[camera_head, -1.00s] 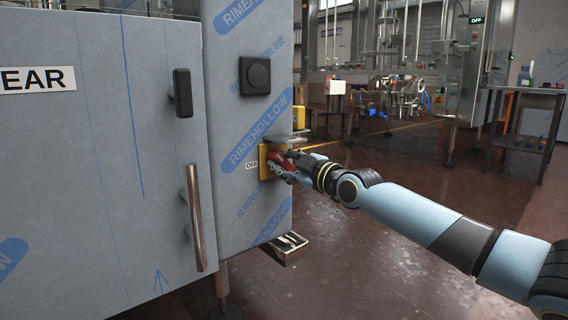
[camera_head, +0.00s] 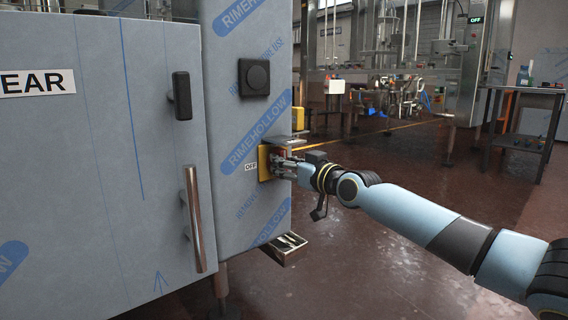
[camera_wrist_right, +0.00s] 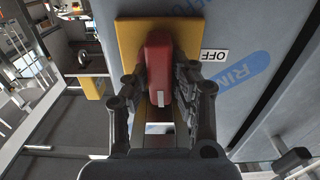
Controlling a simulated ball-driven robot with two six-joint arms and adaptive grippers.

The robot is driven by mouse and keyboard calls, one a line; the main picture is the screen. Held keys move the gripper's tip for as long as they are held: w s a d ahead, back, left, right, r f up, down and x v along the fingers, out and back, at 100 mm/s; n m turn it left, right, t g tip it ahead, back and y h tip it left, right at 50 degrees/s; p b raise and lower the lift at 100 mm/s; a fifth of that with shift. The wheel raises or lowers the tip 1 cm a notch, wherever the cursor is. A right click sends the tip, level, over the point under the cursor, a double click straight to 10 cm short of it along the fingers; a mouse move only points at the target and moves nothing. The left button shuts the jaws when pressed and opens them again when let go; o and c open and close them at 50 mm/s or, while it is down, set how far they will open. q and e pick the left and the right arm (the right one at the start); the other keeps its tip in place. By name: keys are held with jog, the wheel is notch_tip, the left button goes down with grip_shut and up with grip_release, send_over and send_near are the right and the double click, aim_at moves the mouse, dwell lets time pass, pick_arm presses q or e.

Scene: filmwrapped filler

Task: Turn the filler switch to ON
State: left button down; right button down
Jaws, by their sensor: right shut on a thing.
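The filler switch is a red handle (camera_wrist_right: 158,68) on a yellow plate (camera_wrist_right: 128,42), fixed to the film-wrapped grey cabinet. In the head view the yellow plate (camera_head: 264,164) is on the cabinet's right part, and my gripper mostly hides the red handle. An OFF label (camera_head: 250,167) is beside the plate, and it also shows in the right wrist view (camera_wrist_right: 214,55). My right gripper (camera_wrist_right: 160,88) is shut on the red handle, with a finger on each side. In the head view my right gripper (camera_head: 288,165) reaches in from the right. My left gripper is not in view.
A door with a dark latch (camera_head: 182,95) and a long metal handle (camera_head: 194,218) is at the left. A small ledge (camera_head: 284,248) sticks out below.

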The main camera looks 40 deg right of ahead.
jog(key=shift+f+m, duration=0.1)
jog(key=shift+m, duration=0.3)
jog(key=c, duration=1.1)
grip_release()
jog(key=shift+n, duration=0.3)
